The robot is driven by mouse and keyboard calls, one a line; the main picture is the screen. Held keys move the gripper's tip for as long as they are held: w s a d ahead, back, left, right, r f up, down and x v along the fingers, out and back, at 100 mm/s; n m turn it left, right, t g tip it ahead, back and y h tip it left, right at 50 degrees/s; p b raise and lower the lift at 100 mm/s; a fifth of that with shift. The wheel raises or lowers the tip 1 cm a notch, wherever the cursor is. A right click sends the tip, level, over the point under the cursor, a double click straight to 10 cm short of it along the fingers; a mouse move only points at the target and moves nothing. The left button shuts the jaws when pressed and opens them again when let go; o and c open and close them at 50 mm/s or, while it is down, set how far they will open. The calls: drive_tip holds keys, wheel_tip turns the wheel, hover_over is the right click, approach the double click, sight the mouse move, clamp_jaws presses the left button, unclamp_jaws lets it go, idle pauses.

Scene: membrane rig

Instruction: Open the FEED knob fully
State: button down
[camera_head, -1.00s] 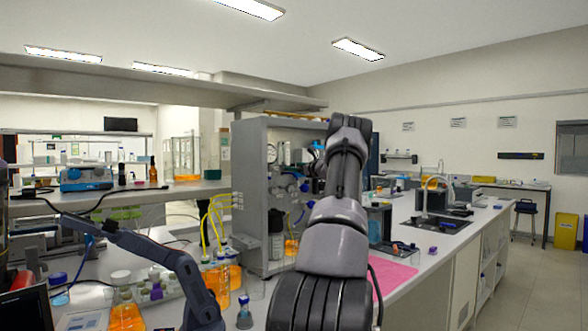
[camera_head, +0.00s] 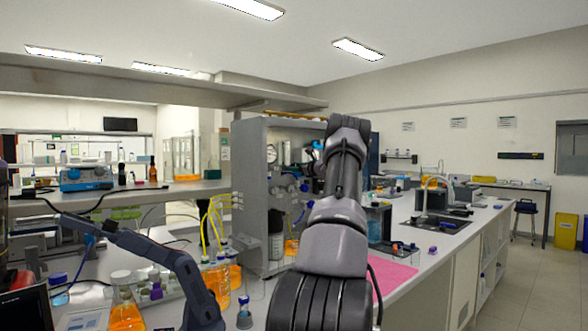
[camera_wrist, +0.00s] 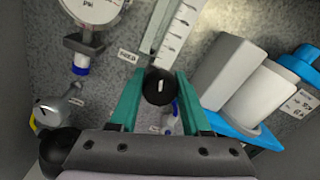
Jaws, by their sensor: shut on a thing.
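The knob between my fingers (camera_wrist: 159,87) is black and round with a white pointer line that stands nearly upright in the wrist view. My gripper (camera_wrist: 160,95) has two green fingers, shut on this knob from both sides. A small label (camera_wrist: 128,56) sits beside it, too blurred to read for sure. In the head view the grey rig panel (camera_head: 252,190) stands on the bench. My gripper is largely hidden there behind my arm, at the rig's front.
A pressure gauge (camera_wrist: 94,8) marked psi, a scaled flow tube (camera_wrist: 178,32) and white cylinders with blue caps (camera_wrist: 262,95) crowd round my fingers. A second black knob (camera_wrist: 60,150) is at lower left. A pink mat (camera_head: 392,276) lies on the bench.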

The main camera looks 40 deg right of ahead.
drive_tip(key=n, duration=0.8)
drive_tip(key=shift+a+f, duration=0.1)
drive_tip(key=shift+f, duration=0.05)
drive_tip(key=n, duration=0.4)
drive_tip(key=shift+f, duration=0.1)
drive_tip(key=n, duration=0.8)
drive_tip(key=shift+f+n, duration=0.15)
drive_tip(key=shift+n, duration=0.15)
drive_tip(key=n, duration=0.3)
drive_tip(key=shift+n, duration=0.3)
drive_tip(key=n, duration=0.4)
drive_tip(key=shift+f, duration=0.1)
drive_tip(key=shift+n, duration=1.8)
